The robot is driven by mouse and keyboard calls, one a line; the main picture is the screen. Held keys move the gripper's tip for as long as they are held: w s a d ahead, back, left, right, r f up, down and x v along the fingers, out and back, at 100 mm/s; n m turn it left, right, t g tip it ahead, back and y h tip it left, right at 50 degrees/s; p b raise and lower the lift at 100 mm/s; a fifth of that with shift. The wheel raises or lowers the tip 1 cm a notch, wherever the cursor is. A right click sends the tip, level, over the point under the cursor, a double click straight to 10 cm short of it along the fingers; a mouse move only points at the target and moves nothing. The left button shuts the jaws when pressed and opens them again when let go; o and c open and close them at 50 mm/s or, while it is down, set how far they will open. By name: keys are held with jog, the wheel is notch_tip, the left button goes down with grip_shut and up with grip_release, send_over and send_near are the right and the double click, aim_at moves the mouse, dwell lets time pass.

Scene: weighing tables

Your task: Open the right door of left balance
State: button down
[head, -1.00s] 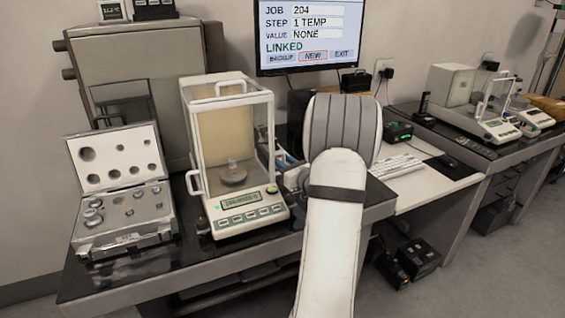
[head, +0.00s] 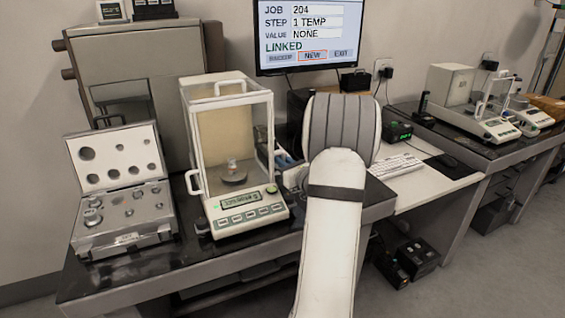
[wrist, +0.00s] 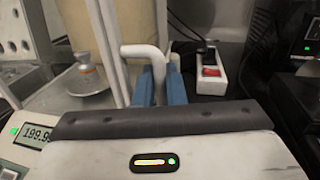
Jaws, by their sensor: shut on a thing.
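The left balance (head: 247,216) stands on the dark table with a glass draft shield over its pan. A small weight with a reddish band (head: 232,166) sits on the pan, and it also shows in the wrist view (wrist: 87,72). The white handle of the right door (wrist: 140,49) stands out from the shield's right side. My gripper (wrist: 160,82) has blue fingers and is shut on this handle. In the head view my arm hides most of the gripper and handle. I cannot tell whether the right door has slid open.
An open weight case (head: 122,238) lies left of the balance. A power strip with a red switch (wrist: 211,73) and cables lie just beyond my gripper. A monitor (head: 310,35) hangs behind. A keyboard (head: 398,166) and another table with balances (head: 500,128) are to the right.

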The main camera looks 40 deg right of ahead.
jog(key=w, duration=0.1)
jog(key=w+b, duration=0.1)
jog(key=w, duration=0.1)
jog(key=shift+w+d, duration=0.3)
jog(key=shift+d, duration=0.1)
jog(key=c, duration=1.6)
grip_release()
jog(key=shift+c, duration=0.2)
jog(key=shift+s, duration=0.1)
jog(key=s, duration=0.7)
jog(key=shift+s+a, duration=0.15)
jog(key=shift+s, duration=0.15)
